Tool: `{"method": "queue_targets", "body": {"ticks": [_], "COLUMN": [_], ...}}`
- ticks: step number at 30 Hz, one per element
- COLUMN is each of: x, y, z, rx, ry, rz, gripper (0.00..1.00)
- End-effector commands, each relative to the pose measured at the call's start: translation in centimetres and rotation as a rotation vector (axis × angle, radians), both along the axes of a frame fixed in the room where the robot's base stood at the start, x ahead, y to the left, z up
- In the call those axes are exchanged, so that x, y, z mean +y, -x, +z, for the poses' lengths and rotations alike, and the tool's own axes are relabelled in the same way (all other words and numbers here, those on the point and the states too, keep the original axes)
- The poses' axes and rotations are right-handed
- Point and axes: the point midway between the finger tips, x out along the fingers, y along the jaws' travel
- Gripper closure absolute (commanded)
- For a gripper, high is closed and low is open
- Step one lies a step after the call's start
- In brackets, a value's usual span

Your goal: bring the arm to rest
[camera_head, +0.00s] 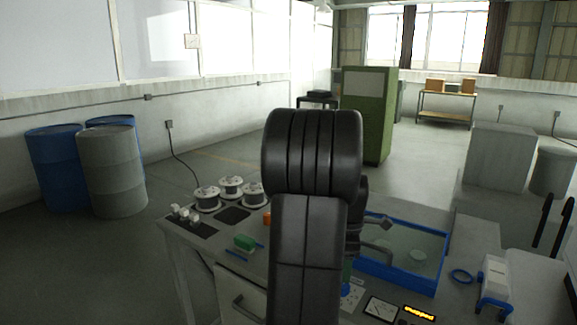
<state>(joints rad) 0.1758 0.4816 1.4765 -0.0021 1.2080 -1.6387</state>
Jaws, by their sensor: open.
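My arm stands upright in the middle of the view, its dark links in front of the workbench (185,243). My gripper (387,238) shows partly from behind the arm, on its right side. Its two dark fingers point right, one above the other, with a gap between them. They look empty and appear over the left part of a blue-rimmed tray (398,281). The gripper's base is hidden behind my arm. I cannot tell its height above the tray.
On the bench are several wire spools (231,186), a green block (244,242), a blue ring (460,276), a white-and-blue device (495,280) and a lit display (419,313). Beyond stand a green cabinet (376,110) and barrels (110,170).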

Motion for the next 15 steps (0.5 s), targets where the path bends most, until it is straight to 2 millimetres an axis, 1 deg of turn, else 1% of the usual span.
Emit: {"method": "queue_targets", "body": {"ticks": [1,3,11,12,15], "x": [0.0,0.0,0.0,0.0,0.0], "y": [-0.1,-0.1,-0.3,-0.2,0.0], "z": [1.1,2.5,7.7,7.5,5.1], "rx": [-0.005,-0.005,-0.004,0.003,0.007], "ry": [0.001,0.001,0.001,0.0,-0.001], "rz": [0.0,0.0,0.0,0.0,0.0], "gripper": [0.44,0.44,0.44,0.44,0.44]}}
